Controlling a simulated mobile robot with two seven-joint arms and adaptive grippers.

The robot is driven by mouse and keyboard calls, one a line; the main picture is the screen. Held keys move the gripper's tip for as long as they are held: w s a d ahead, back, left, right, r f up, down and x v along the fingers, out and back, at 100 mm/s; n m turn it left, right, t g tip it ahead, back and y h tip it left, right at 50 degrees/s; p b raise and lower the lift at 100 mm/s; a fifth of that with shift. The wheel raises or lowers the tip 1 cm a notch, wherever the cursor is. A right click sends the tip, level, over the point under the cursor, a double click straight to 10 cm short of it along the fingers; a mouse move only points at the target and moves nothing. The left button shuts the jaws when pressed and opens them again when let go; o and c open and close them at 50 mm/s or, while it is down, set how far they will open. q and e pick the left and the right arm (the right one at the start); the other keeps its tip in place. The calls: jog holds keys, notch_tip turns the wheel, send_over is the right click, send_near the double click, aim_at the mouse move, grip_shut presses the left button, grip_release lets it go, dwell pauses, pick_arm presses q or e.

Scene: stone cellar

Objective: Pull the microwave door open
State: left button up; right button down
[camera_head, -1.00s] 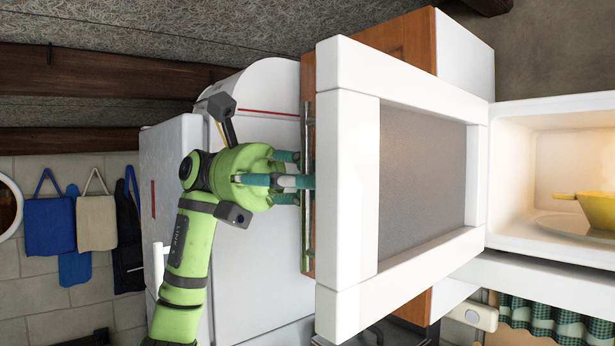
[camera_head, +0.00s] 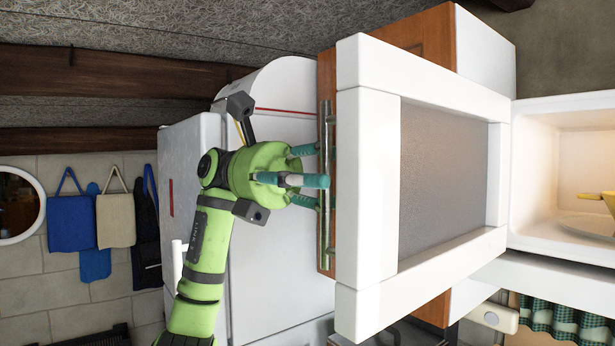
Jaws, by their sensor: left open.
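The view is turned on its side. The microwave door (camera_head: 365,190), a white frame around a grey window (camera_head: 440,170), stands swung wide open from the lit cavity (camera_head: 555,180) at the right. A metal bar handle (camera_head: 325,235) shows beside the door's left edge. My left gripper (camera_head: 318,178) is green with teal fingers. It is open, with its fingertips at the handle and the door's left edge; whether they touch is unclear. The right gripper does not show.
A yellow bowl (camera_head: 609,200) sits inside the microwave on the plate (camera_head: 585,228), partly cut off. A wooden cabinet front (camera_head: 425,40) is behind the door. A white fridge (camera_head: 285,240) stands behind my left arm. Cloths (camera_head: 72,222) hang on the far wall.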

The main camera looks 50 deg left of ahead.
pick_arm(q)
jog(key=a, duration=1.1)
jog(key=shift+a, duration=0.3)
